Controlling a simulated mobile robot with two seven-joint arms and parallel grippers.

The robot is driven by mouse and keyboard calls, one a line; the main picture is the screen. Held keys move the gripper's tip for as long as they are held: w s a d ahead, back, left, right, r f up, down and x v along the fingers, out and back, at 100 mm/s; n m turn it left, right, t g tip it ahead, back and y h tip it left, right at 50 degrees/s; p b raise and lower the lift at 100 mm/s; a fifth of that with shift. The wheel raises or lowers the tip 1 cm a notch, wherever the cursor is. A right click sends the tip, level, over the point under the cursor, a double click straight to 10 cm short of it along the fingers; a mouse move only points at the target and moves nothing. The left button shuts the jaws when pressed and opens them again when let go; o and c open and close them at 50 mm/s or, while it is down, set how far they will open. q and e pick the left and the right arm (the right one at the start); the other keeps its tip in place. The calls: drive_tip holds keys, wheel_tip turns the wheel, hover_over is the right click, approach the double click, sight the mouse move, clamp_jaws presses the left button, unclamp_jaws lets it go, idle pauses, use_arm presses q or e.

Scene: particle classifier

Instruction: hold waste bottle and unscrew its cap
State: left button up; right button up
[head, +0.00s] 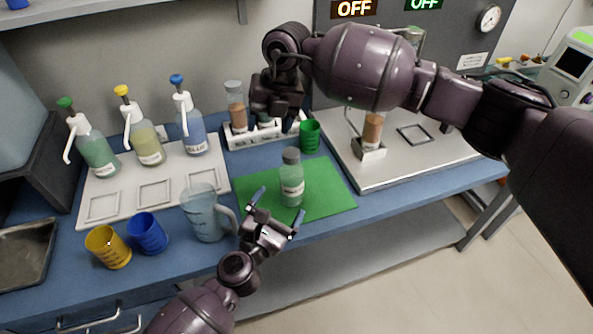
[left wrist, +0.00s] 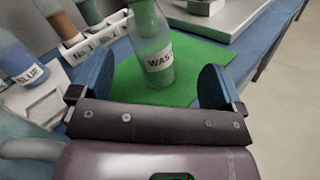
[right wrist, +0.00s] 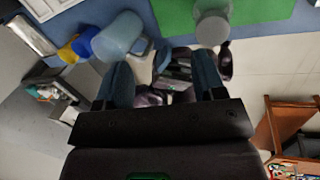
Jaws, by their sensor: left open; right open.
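The waste bottle (head: 291,190), clear with greenish contents and a grey cap (head: 291,155), stands upright on the green mat (head: 330,200). My left gripper (head: 278,208) is open just in front of it. In the left wrist view the bottle's label (left wrist: 158,61) shows between the two blue fingers, with no finger visibly touching it; its top is cut off. My right gripper (head: 277,118) is open, above and behind the bottle near the tube rack. In the right wrist view the bottle's cap (right wrist: 212,28) lies beyond the fingers, near the top edge.
A clear jug (head: 203,214) stands left of my left gripper, beside blue (head: 148,234) and yellow (head: 107,247) cups. A green cup (head: 310,136) and a white tube rack (head: 240,138) stand behind the bottle. Pump bottles stand on a white tray (head: 153,200) at left.

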sight(292, 173)
drive_tip(key=d+m+h, duration=0.1)
drive_tip(key=d, duration=0.1)
drive_tip(key=d+m+h, duration=0.1)
drive_tip(key=d+h, duration=0.1)
drive_tip(key=shift+w+d+f, duration=0.15)
drive_tip(key=shift+d+m, duration=0.15)
drive_tip(key=shift+m, duration=0.15)
use_arm(q)
drive_tip(key=w+d+n, duration=0.1)
drive_tip(key=w, duration=0.2)
drive_tip(key=w+d+n, duration=0.1)
drive_tip(key=w+n, duration=0.1)
drive_tip(key=w, duration=0.2)
drive_tip(key=w+d+n+y, duration=0.1)
drive_tip(key=w+n, duration=0.1)
drive_tip(key=w, duration=0.1)
drive_tip(key=shift+w+f, duration=0.3)
drive_tip(key=shift+w, duration=0.05)
drive_tip(key=shift+c, duration=0.4)
